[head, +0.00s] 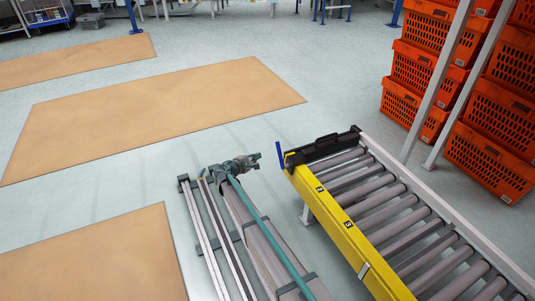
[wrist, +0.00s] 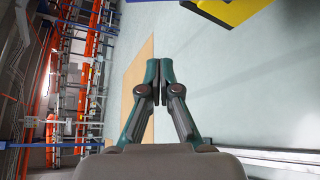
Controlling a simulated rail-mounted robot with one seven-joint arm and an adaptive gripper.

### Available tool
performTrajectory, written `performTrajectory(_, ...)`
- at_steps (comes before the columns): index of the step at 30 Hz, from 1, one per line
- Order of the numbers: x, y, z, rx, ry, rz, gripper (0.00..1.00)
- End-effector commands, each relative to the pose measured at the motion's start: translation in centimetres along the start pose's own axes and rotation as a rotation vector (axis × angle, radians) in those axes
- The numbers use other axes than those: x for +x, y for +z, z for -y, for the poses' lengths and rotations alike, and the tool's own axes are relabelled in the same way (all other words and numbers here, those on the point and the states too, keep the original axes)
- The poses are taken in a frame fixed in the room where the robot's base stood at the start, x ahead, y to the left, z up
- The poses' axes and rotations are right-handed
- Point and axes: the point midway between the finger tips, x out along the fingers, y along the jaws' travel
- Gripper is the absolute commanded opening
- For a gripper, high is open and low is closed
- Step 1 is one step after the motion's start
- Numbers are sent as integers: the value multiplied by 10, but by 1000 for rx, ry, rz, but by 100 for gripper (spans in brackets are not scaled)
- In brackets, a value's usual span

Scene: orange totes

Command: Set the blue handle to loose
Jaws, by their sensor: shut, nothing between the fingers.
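The blue handle (head: 281,154) is a thin upright bar, leaning slightly, at the left corner of the conveyor's near-yellow end in the head view. My gripper (head: 254,158) is shut and empty, a short way left of the handle and apart from it. In the wrist view my gripper (wrist: 160,80) has its fingertips together over bare floor. A blue edge beside yellow shows at the top of the wrist view, but I cannot tell whether it is the handle.
A roller conveyor (head: 349,227) with a yellow side rail and black end bar (head: 322,148) stands right of my arm. Stacked orange totes (head: 487,147) stand behind white posts at the right. Tan floor mats (head: 165,105) lie left. The floor beyond the conveyor's end is clear.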

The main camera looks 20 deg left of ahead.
Motion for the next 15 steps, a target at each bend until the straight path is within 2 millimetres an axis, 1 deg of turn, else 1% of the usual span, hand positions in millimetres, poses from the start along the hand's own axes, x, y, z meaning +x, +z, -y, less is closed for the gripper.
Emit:
performTrajectory(5, 19, -1, 1, 0, -1, 2, 0)
performTrajectory(8, 36, -2, 1, 0, -1, 1, 0)
performTrajectory(15, 84, -2, 2, 0, -1, 2, 0)
